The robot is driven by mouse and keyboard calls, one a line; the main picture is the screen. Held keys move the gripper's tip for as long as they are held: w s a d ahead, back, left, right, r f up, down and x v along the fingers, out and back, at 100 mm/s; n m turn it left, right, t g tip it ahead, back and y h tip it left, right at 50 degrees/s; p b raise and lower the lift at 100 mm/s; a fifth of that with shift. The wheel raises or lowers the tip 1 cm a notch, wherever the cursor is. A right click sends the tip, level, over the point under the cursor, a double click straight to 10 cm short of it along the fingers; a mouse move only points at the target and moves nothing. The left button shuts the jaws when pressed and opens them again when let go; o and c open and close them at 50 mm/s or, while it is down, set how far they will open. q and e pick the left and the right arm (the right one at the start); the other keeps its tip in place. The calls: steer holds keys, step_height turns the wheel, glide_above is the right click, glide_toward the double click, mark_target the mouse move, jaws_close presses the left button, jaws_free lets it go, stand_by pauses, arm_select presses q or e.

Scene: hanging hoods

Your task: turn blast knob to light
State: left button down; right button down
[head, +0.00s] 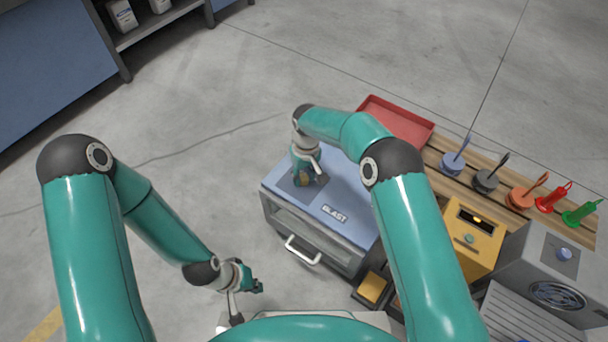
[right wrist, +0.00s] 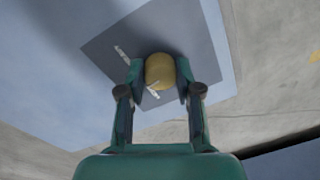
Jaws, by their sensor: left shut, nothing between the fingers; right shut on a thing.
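The blue-topped blast cabinet (head: 352,232) stands in the middle of the head view, with a "BLAST" label (head: 334,214) on its lid. My right gripper (head: 303,181) points down at the dark grey plate (head: 289,188) on that lid. In the right wrist view the yellow blast knob (right wrist: 160,68) sits between its two fingers, which are shut on it. White markings show on the plate beside the knob, too small to read. Which marking the knob points to cannot be told. My left gripper (head: 259,287) is shut and empty, low in front of the cabinet.
A white handle (head: 303,252) sticks out of the cabinet's front. To the right are a red tray (head: 398,122), a wooden slatted bench with several coloured hanging items, a yellow box (head: 470,238) and a grey machine with a fan (head: 545,262). Floor left of the cabinet is clear.

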mark_target(305, 175)
steer(key=n, duration=0.4)
steer(key=shift+n, duration=0.3)
steer(key=shift+w+n, duration=0.1)
steer(key=shift+n, duration=1.8)
steer(key=c, duration=0.8)
jaws_free()
steer(key=r, duration=1.1)
steer(key=shift+w+d+r, duration=0.15)
steer(key=shift+w+r, duration=0.1)
steer(key=shift+r, duration=0.15)
